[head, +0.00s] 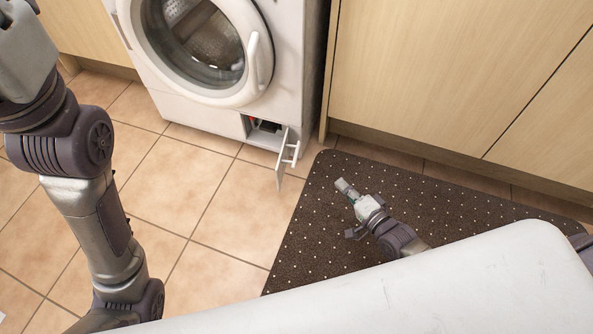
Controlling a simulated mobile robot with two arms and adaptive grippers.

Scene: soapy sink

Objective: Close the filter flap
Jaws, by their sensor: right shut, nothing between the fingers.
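The filter flap (284,157) is a small white panel with a bar handle, low on the right of the washing machine's front. It stands swung open, and the dark filter recess (262,127) shows to its left. My right gripper (344,187) is shut and empty above the dark mat, to the right of and nearer than the flap, apart from it. My left arm runs along the left side of the view, but its gripper is out of the picture.
The white washing machine (178,100) has its round door (256,62) shut. Wooden cabinets (440,70) stand to its right. A dark dotted mat (330,235) lies on the tiled floor (170,185). The tiles in front of the machine are clear.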

